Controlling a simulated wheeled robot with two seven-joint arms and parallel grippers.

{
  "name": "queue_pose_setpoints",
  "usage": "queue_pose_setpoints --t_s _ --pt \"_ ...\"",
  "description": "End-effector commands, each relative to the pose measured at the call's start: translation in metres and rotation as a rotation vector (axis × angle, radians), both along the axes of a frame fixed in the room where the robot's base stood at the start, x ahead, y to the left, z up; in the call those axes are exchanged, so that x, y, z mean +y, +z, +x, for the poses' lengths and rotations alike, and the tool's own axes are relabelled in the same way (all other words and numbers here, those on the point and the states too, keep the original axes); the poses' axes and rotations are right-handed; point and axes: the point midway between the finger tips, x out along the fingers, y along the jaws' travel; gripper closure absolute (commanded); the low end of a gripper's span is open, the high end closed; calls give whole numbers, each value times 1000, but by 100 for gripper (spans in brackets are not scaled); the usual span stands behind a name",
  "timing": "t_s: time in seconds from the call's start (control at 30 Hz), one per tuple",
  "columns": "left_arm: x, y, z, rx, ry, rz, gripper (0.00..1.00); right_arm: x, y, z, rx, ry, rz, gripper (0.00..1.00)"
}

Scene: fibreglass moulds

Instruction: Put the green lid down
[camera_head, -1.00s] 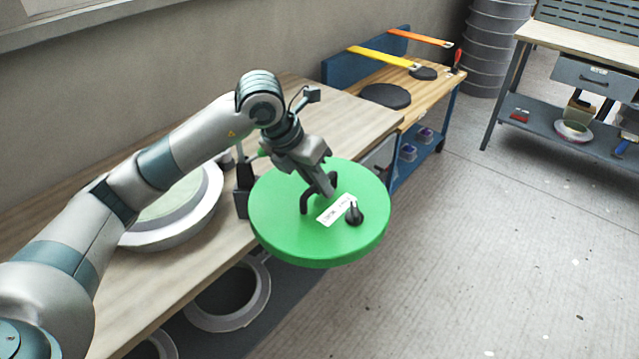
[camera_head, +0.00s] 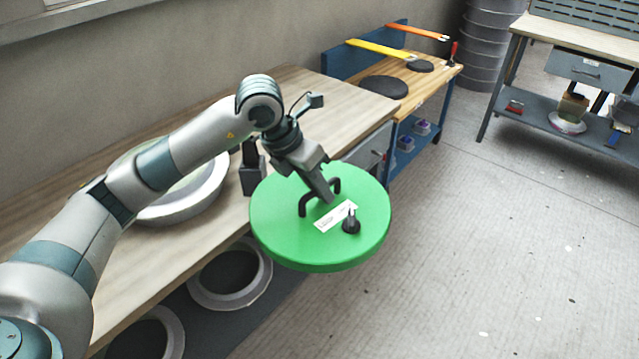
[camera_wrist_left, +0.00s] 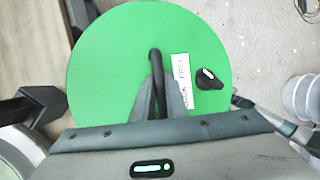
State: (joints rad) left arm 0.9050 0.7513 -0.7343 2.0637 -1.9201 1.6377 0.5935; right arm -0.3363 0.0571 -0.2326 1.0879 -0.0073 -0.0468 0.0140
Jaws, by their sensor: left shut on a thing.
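The green lid (camera_head: 290,235) is a round disc with a black handle, a white label and a small black knob. My left gripper (camera_head: 328,197) is shut on the lid's black handle. The lid hangs roughly level beyond the front edge of the wooden table, over the floor. In the left wrist view the lid (camera_wrist_left: 110,60) fills the middle, and the gripper's fingers (camera_wrist_left: 160,95) close around the handle. My right gripper is not in view.
A round white-rimmed mould (camera_head: 200,200) sits on the wooden table (camera_head: 345,110), behind my arm. More ring moulds (camera_head: 228,300) lie on the shelf below. A workbench (camera_head: 425,85) with black discs stands further back. The floor at the right is clear.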

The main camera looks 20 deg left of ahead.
Motion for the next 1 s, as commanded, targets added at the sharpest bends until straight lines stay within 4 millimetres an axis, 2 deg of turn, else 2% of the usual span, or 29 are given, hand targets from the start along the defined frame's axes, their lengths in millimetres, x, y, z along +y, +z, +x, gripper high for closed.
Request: queue_pose_setpoints --t_s 0.17,0.47,0.73,1.0 --pt "-3 -9 -5 0 -107 0 100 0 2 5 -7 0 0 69" --pt "-13 -34 -22 0 -423 -4 100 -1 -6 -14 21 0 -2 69" --pt "-22 -69 -50 3 -910 -6 100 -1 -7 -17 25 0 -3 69" --pt "-24 -103 -82 3 -1452 -7 100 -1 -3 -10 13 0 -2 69"
